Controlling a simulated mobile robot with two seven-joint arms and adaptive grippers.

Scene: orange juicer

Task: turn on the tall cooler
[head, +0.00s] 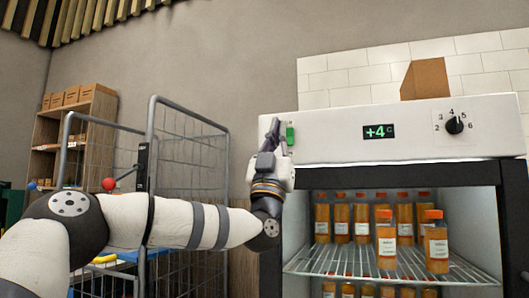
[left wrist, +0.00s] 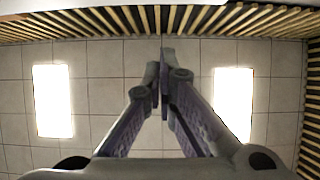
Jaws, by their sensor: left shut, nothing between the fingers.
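The tall cooler (head: 340,129) has a white top panel with a green lit switch (head: 290,136) at its left end. A display (head: 379,131) reads +4 °C in green, and a black dial (head: 455,125) sits at the right. My left gripper (head: 274,124) points up, just left of the green switch. Whether it touches the panel I cannot tell. In the left wrist view its fingers (left wrist: 162,58) are closed together with nothing between them. The right gripper is not in view.
Orange bottles (head: 386,240) stand on the cooler's wire shelf. A cardboard box (head: 424,78) sits on top. A wire cage trolley (head: 190,150) and a wooden shelf with boxes (head: 97,128) stand at the left.

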